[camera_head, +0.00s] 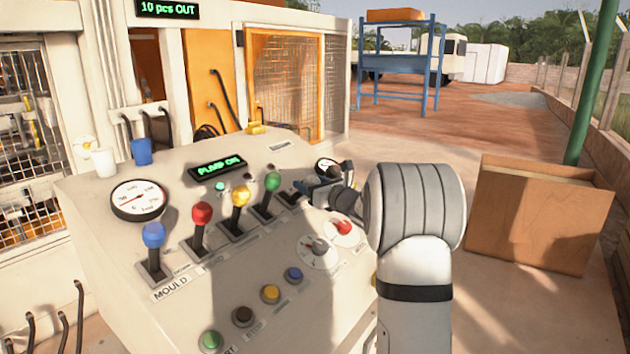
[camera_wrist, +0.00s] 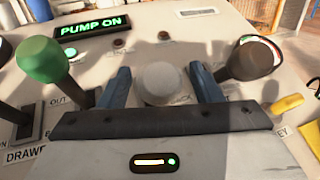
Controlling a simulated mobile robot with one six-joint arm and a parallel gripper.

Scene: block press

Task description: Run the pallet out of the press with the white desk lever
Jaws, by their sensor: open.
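The white lever knob (camera_wrist: 163,83) shows in the wrist view, between the two blue fingers of my gripper (camera_wrist: 160,70). The fingers are open on either side of the knob, and I cannot tell whether either touches it. Its shaft and most of its label are hidden. In the head view my gripper (camera_head: 314,187) is over the right end of the desk's lever row and hides the white knob. The green lever (camera_wrist: 43,60) stands left of my gripper, and a dark-knobbed lever (camera_wrist: 253,62) stands right of it.
Blue (camera_head: 154,235), red (camera_head: 202,213) and yellow (camera_head: 241,196) levers stand farther left on the desk. Coloured buttons line its front. The desk display (camera_head: 217,167) reads PUMP ON; the upper display (camera_head: 168,9) reads 10 pcs OUT.

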